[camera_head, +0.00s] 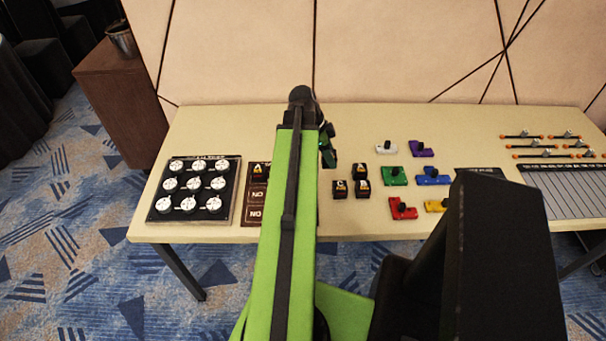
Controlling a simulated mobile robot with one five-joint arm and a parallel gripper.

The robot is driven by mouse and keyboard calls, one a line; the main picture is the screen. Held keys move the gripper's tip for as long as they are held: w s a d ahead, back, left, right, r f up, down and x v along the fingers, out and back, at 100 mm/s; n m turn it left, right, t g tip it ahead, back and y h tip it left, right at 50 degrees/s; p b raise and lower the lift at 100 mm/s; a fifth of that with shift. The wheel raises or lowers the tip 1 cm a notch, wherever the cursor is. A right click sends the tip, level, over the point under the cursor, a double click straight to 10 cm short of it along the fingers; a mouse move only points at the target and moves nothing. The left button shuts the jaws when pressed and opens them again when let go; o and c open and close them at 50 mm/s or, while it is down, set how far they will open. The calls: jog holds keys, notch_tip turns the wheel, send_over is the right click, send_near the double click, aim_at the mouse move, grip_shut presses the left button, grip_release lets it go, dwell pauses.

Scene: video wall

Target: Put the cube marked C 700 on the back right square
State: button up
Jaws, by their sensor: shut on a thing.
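My gripper (328,157) is above the table's middle, behind and left of the loose dark cubes. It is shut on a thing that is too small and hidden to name. Three cubes stand close together: one behind on the right (360,171), one at front left (340,188) and one at front right (362,188). The front left cube seems to bear a C; I cannot read a number. The dark board with squares (255,214) lies left of my arm. A dark cube (260,170) seems to sit on its back left. My arm hides the board's right side.
A black panel with several white dials (192,190) lies at the left of the beige table (225,130). Coloured blocks with knobs (403,208), sliders (540,136) and a grey striped panel (570,190) lie right. A wall stands close behind.

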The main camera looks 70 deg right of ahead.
jog(key=w+f+b, duration=0.1)
jog(key=w+f, duration=0.1)
jog(key=w+f+b, duration=0.1)
jog(key=w, duration=0.2)
jog(key=w+f+b, duration=0.2)
jog(key=w, duration=0.1)
jog(key=shift+w+f, duration=0.1)
jog(key=shift+f, duration=0.2)
jog(key=shift+w, duration=0.4)
notch_tip(320, 180, down, 4)
jog(key=b, duration=0.4)
jog(key=shift+f+b, duration=0.2)
jog(key=shift+b, duration=0.1)
jog(key=shift+r, duration=0.2)
jog(key=shift+f, duration=0.1)
jog(key=o, duration=0.9)
jog(key=shift+f, duration=0.1)
jog(key=o, duration=0.5)
